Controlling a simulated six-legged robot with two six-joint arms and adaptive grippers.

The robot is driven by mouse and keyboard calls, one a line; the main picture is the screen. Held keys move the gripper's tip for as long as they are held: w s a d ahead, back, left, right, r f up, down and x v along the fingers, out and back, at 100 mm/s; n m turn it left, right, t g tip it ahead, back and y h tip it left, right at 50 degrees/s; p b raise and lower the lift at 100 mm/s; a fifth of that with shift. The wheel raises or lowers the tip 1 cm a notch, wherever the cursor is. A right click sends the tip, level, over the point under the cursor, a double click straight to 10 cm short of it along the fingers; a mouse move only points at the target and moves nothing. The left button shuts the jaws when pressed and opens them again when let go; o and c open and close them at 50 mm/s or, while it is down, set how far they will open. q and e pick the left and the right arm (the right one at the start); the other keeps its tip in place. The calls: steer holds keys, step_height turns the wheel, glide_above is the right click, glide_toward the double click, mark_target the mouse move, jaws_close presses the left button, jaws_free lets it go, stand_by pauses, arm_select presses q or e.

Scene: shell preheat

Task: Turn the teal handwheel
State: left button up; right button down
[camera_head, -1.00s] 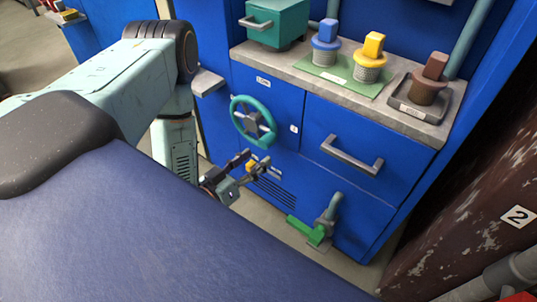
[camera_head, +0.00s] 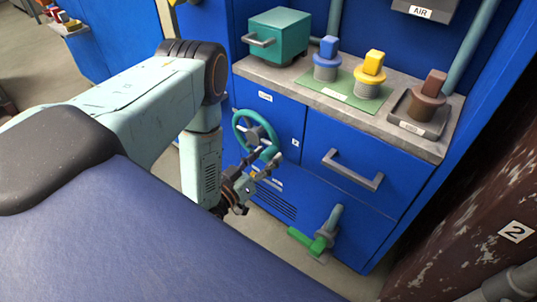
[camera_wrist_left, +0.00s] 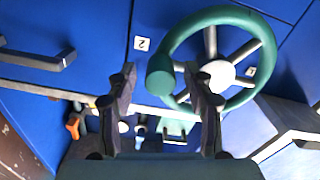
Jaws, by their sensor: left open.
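The teal handwheel (camera_head: 237,123) is on the front of the blue cabinet, below the worktop. In the left wrist view the handwheel (camera_wrist_left: 271,60) fills the upper right, with grey spokes, a pale hub and a round teal knob (camera_wrist_left: 160,73) on its rim. My left gripper (camera_head: 264,162) is open just in front of the wheel's lower right side. In the left wrist view the gripper (camera_wrist_left: 165,82) has its fingers either side of the knob; whether they touch it I cannot tell. My right gripper is not in view.
On the worktop (camera_head: 300,88) are a teal box (camera_head: 281,35) and blue, yellow and brown knobbed pieces. A grey drawer handle (camera_head: 351,170) juts out to the wheel's right. A green-handled valve (camera_head: 318,240) is low on the cabinet. A rusty surface (camera_head: 465,240) stands at right.

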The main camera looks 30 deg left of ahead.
arm_select(q)
steer(key=shift+w, duration=0.8)
steer(key=shift+c, duration=0.2)
steer(key=shift+d, duration=0.15)
jaws_close()
